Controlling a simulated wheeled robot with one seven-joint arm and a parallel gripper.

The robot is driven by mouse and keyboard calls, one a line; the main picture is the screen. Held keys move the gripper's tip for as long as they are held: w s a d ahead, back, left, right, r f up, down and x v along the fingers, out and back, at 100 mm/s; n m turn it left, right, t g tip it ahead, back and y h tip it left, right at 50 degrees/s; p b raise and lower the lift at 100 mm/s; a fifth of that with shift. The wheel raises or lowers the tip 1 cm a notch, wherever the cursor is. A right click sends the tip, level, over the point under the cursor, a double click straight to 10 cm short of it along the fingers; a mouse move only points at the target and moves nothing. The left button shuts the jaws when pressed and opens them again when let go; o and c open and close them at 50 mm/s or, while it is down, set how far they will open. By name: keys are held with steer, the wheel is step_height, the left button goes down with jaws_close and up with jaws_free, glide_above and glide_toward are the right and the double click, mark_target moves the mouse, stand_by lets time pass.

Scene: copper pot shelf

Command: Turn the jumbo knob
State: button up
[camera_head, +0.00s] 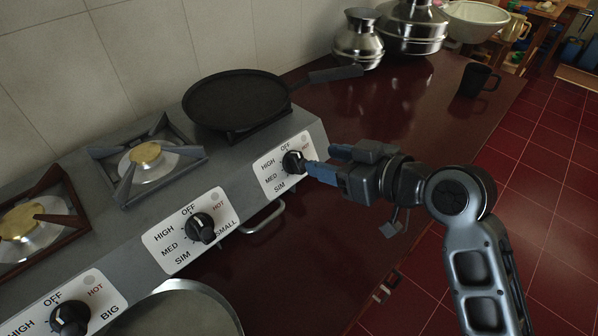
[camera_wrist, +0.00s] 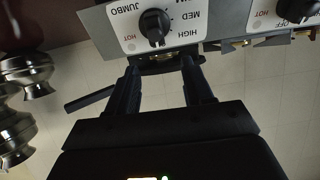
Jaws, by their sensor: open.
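The jumbo knob (camera_head: 293,162) is a black knob on the white dial plate at the right end of the stove front. In the wrist view the same knob (camera_wrist: 154,26) sits near the top centre, with JUMBO printed beside it. My gripper (camera_head: 324,161) is open just to the right of the knob, its blue-grey fingers pointing at it. In the wrist view the gripper's two fingers (camera_wrist: 162,72) are spread, with the knob beyond their tips and nothing between them. In the head view the gripper hides the JUMBO print. I cannot tell the knob's exact setting.
A black flat pan (camera_head: 235,98) sits on the burner behind the knob. The SMALL knob (camera_head: 199,227) and BIG knob (camera_head: 70,318) are to the left. Metal jugs (camera_head: 358,40) and a black mug (camera_head: 478,80) stand on the red counter.

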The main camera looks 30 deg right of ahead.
mark_target(299, 156)
steer(key=shift+f+p+x, duration=0.2)
steer(key=shift+p+x, duration=0.05)
steer(key=shift+x, duration=1.6)
steer(key=shift+f+p+x, duration=0.15)
steer(key=shift+p+x, duration=0.1)
steer(key=shift+x, duration=1.55)
steer(key=shift+s+d, duration=0.1)
steer(key=shift+d, duration=0.05)
jaws_close()
